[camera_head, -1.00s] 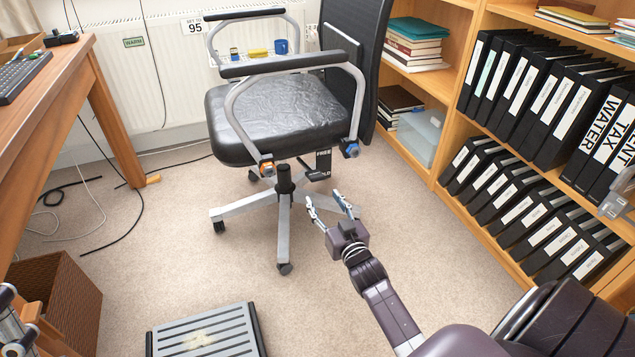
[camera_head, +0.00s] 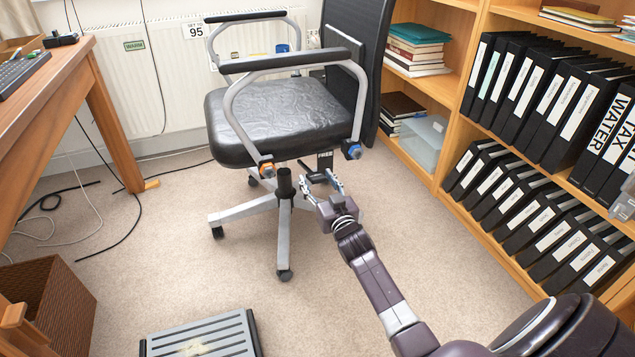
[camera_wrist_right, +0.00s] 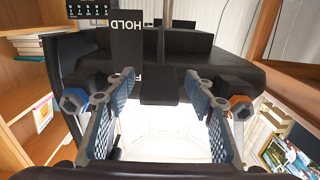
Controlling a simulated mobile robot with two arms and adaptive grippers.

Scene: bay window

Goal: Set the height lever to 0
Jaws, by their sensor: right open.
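The black office chair (camera_head: 270,105) stands in front of the radiator. A dark lever (camera_head: 312,177) sticks out under its seat, beside a dark plate (camera_head: 325,160). In the wrist view the plate reads HOLD, upside down (camera_wrist_right: 127,35), and a dark bar (camera_wrist_right: 159,85) points toward me. My right gripper (camera_head: 320,184) is open below the seat's right side, its fingers on either side of the dark bar. I see no clear contact. In the wrist view my right gripper (camera_wrist_right: 158,110) is also open. The lever's setting cannot be read. My left gripper is not in view.
An orange-ended knob (camera_head: 266,168) and a blue-ended knob (camera_head: 353,151) sit under the seat edges. A grey footrest (camera_head: 200,335) lies on the carpet. A desk (camera_head: 60,105) is on the left, a bookcase (camera_head: 450,110) on the right.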

